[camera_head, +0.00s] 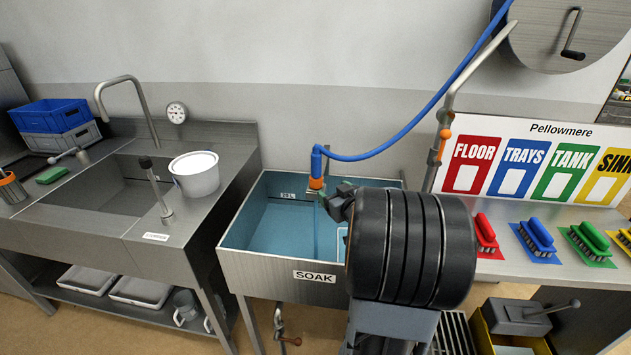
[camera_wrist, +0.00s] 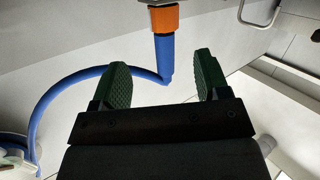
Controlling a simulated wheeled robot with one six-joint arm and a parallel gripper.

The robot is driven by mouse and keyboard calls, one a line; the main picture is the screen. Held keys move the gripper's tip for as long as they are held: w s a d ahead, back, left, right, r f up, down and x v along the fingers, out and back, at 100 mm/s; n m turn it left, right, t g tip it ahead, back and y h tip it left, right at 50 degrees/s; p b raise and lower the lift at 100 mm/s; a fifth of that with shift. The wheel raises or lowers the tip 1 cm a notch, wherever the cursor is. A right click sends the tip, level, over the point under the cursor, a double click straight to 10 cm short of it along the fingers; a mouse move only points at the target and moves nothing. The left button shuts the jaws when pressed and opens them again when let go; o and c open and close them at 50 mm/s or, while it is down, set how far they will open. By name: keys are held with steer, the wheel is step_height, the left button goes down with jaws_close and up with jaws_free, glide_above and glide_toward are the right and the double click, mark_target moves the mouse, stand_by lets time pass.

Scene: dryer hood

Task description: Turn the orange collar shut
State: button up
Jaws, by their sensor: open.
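The orange collar (camera_head: 316,184) sits at the lower end of the blue hose fitting, above the SOAK sink, in the head view. In the wrist view the collar (camera_wrist: 166,19) is at the top centre, with the blue fitting (camera_wrist: 164,55) joined to it. My gripper (camera_wrist: 162,72) is open, with green ridged pads left and right of the blue fitting in the picture. The collar appears beyond the fingertips, and neither pad visibly touches it. In the head view my gripper (camera_head: 324,200) is close beside the collar, partly hidden by my wrist. How far the collar is turned cannot be told.
The blue hose (camera_head: 420,115) arcs up to the right. The SOAK sink (camera_head: 232,262) lies below. A metal pipe (camera_head: 440,120) with an orange fitting stands to the right. A white bucket (camera_head: 195,176) stands on the left counter, and coloured brushes (camera_head: 538,236) lie on the right.

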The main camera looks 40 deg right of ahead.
mark_target(320, 181)
steer(key=w+y, duration=0.1)
steer(key=w, duration=0.2)
steer(key=w+d+t+y+p, duration=0.1)
steer(key=w, duration=0.3)
steer(key=w+f+n+t+y, duration=0.1)
steer(key=w, duration=0.3)
steer(key=shift+d+f, duration=0.1)
steer(key=shift+d, duration=0.15)
stand_by(0.3)
steer(key=shift+s, duration=0.1)
steer(key=c, duration=0.9)
steer(key=shift+c, duration=0.2)
